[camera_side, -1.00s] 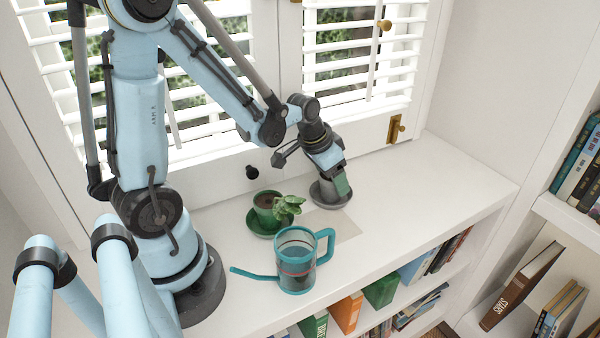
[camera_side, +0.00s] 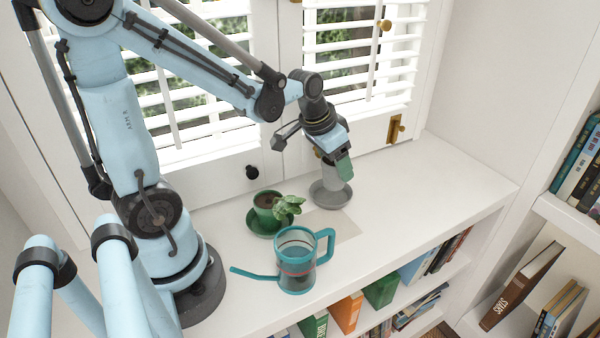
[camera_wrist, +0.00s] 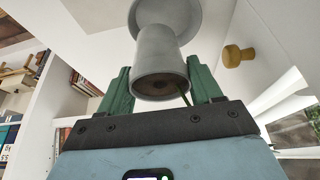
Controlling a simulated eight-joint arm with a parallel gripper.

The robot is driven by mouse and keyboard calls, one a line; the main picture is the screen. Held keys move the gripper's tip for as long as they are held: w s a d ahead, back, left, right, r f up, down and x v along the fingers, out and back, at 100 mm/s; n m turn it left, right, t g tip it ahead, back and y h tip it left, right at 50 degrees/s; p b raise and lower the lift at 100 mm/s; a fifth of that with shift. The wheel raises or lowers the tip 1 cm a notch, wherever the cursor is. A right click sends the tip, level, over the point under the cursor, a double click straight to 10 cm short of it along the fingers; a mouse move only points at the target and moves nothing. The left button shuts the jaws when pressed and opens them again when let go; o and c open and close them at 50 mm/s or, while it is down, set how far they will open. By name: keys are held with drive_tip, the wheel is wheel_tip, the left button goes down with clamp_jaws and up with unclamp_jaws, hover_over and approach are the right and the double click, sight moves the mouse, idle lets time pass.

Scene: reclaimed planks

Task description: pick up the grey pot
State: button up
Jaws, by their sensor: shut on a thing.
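The grey pot (camera_side: 335,178) is held upright in my gripper (camera_side: 340,166), whose green fingers are shut on its sides. The pot hangs over a grey saucer (camera_side: 331,199) on the white shelf top; the gap between them is hard to judge. In the wrist view the grey pot (camera_wrist: 161,58) sits between the two green fingers of my gripper (camera_wrist: 157,75), with dark soil at its mouth. The grey saucer (camera_wrist: 168,13) shows beyond it.
A green pot (camera_side: 264,207) with a leafy plant stands on a green saucer to the left. A teal watering can (camera_side: 293,266) stands in front. The shelf top (camera_side: 430,180) to the right is clear. The window (camera_side: 350,60) and its sill lie behind.

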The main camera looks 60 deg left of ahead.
sight(332, 173)
drive_tip(key=s+d+r, duration=0.3)
drive_tip(key=d+r, duration=0.6)
drive_tip(key=shift+s+d, duration=0.15)
drive_tip(key=shift+d, duration=0.25)
drive_tip(key=shift+r, duration=0.1)
idle(0.4)
drive_tip(key=w+a+f+m, duration=0.1)
drive_tip(key=a+f, duration=0.2)
drive_tip(key=w+a+f+m+h, duration=0.1)
drive_tip(key=a+f, duration=0.2)
drive_tip(key=a, duration=0.1)
drive_tip(key=w+a+f+m, duration=0.1)
drive_tip(key=a+f, duration=0.2)
drive_tip(key=f, duration=0.1)
drive_tip(key=shift+w+a+m+h, duration=0.3)
drive_tip(key=shift+w+a+m, duration=0.05)
drive_tip(key=shift+m, duration=0.05)
drive_tip(key=shift+a+f, duration=0.2)
drive_tip(key=shift+f, duration=1.5)
